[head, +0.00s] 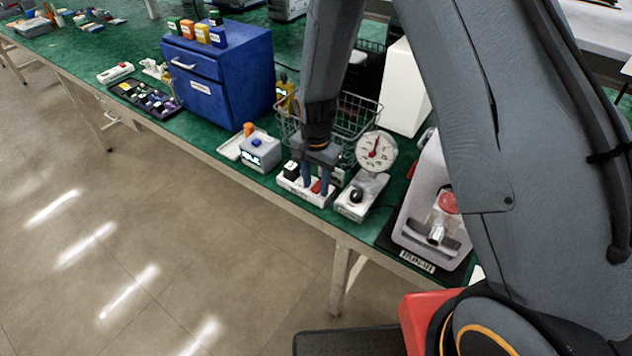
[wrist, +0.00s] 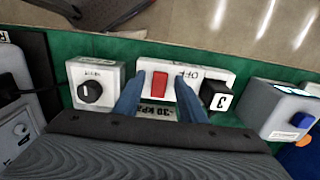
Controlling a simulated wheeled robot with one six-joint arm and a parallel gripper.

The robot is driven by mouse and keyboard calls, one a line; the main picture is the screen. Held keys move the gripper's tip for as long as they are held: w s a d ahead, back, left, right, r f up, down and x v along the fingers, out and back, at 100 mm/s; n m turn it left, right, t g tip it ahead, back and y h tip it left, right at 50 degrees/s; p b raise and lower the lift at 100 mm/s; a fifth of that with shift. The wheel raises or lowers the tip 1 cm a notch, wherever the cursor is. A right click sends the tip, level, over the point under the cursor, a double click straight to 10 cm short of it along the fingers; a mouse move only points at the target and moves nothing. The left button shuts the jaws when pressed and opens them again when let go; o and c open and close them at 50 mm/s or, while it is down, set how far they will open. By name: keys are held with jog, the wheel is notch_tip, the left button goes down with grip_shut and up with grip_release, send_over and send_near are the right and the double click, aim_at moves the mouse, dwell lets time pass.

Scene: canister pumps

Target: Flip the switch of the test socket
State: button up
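The test socket is a white strip (head: 298,188) at the table's front edge, with a red rocker switch (head: 317,187) and a black plug (head: 291,171) in it. In the wrist view the strip (wrist: 205,76) carries "OFF" lettering, the red switch (wrist: 159,85) and a black plug marked 3 (wrist: 216,96). My gripper (head: 316,185) points down over the strip. Its two blue fingers stand apart on either side of the red switch, with nothing held between them. I cannot tell whether the fingertips touch the switch or strip.
A box with a black knob (head: 358,198) and a round gauge (head: 376,151) stand right of the strip. A grey box with a blue button (head: 260,150) stands left. A wire basket (head: 355,112) is behind; a pump (head: 433,215) is further right.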

grip_shut()
jog(key=shift+w+d+f+g+y+b, duration=0.1)
jog(key=shift+w+d+g+y+b, duration=0.2)
jog(key=shift+g+y+b, duration=0.45)
jog(key=shift+w+g+y+b, duration=0.1)
jog(key=shift+g+y+b, duration=0.15)
jog(key=shift+g+b, duration=0.25)
jog(key=shift+r, duration=0.2)
jog(key=shift+o, duration=0.5)
grip_release()
jog(key=b+v, duration=0.2)
jog(key=v, duration=0.5)
jog(key=shift+r, duration=0.35)
jog(key=shift+w+d, duration=0.1)
jog(key=shift+w, duration=0.05)
